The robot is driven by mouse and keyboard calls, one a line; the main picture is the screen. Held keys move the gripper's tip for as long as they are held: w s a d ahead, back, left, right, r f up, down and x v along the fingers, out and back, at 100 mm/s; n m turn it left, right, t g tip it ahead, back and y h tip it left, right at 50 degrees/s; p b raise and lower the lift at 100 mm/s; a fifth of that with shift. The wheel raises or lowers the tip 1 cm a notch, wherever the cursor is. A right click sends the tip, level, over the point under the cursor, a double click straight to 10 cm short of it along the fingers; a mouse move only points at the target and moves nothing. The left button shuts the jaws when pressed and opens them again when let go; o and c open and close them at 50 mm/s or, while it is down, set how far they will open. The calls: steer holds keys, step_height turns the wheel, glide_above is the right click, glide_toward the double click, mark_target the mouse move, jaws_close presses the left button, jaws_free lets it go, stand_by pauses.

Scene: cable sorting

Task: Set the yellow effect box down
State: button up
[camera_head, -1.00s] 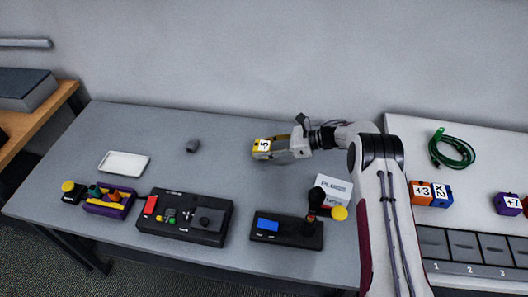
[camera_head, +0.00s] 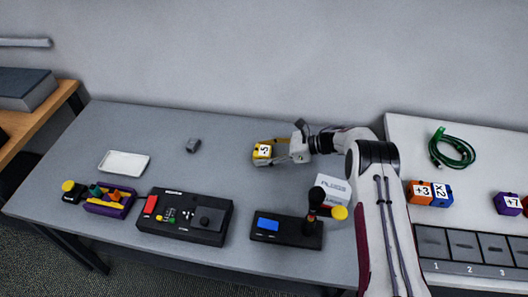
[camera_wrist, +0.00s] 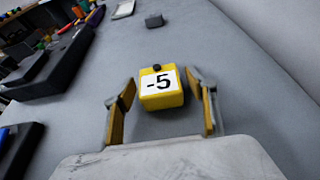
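The yellow effect box (camera_head: 262,152), marked -5 on a white label, rests on the grey table toward its back, label up. In the wrist view the yellow box (camera_wrist: 161,88) sits upright just ahead of and between my two fingers. My gripper (camera_head: 274,152) is open, with a clear gap on each side of the box; the open fingers also show in the wrist view (camera_wrist: 165,100). Neither finger touches the box.
A small grey block (camera_head: 193,146) and a white tray (camera_head: 124,164) lie to the left. A black control panel (camera_head: 186,217), a joystick console (camera_head: 287,229) and a white box (camera_head: 333,188) stand toward the front. The table around the yellow box is clear.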

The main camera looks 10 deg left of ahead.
steer(key=shift+r, duration=0.15)
steer(key=shift+d+r, duration=0.1)
steer(key=shift+d, duration=0.1)
steer(key=v, duration=1.1)
steer(key=shift+d, duration=0.25)
steer(key=shift+r, duration=0.1)
stand_by(0.4)
